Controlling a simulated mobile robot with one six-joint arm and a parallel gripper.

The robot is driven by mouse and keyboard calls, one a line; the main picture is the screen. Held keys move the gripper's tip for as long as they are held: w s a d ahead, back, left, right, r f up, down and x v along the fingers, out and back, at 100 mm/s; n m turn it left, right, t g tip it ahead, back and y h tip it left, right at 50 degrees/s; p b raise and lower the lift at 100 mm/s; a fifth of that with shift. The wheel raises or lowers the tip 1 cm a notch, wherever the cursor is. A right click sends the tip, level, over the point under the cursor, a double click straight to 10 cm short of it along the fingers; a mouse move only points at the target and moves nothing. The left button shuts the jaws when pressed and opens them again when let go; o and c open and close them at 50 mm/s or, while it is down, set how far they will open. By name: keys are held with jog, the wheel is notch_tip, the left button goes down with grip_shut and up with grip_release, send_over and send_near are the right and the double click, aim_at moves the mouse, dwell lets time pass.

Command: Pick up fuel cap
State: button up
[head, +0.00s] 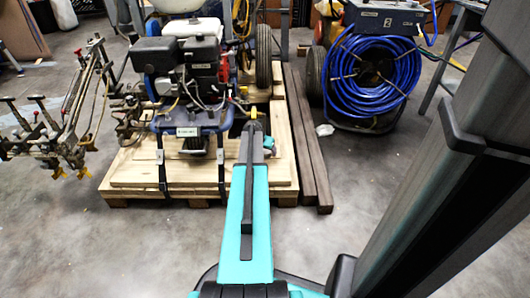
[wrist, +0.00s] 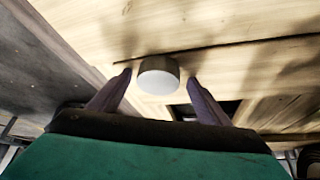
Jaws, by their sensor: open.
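The fuel cap (wrist: 158,70) shows in the wrist view as a short, round, pale grey cylinder against light wooden planks. My gripper (wrist: 159,81) is open, with one dark finger on each side of the cap. The cap appears between or just beyond the fingertips, with a small gap visible on both sides. I cannot tell how far the fingertips are from it in depth. In the head view my arm reaches forward to the wooden pallet (head: 130,180), and I cannot make out the cap there.
The line striper (head: 180,55), with its engine and blue frame, stands on the pallet, close to the left of my arm. Dark wooden beams (head: 308,150) lie along the pallet's right side. A blue hose reel (head: 365,80) stands at the right. The floor in front is clear.

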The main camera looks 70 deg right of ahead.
dwell(0.4)
jog(key=c, duration=1.2)
jog(key=shift+r+p, duration=0.5)
jog(key=shift+r, duration=0.25)
jog(key=shift+a+r+p, duration=0.25)
jog(key=shift+r+p, duration=0.5)
jog(key=shift+r, duration=0.45)
jog(key=a+p, duration=0.1)
jog(key=a, duration=0.4)
jog(key=a+p, duration=0.1)
jog(key=a, duration=0.4)
jog(key=a+r+p, duration=0.1)
jog(key=a+p, duration=0.1)
jog(key=a, duration=0.3)
jog(key=shift+s+a, duration=0.25)
jog(key=shift+c, duration=0.2)
jog(key=shift+w+r, duration=0.1)
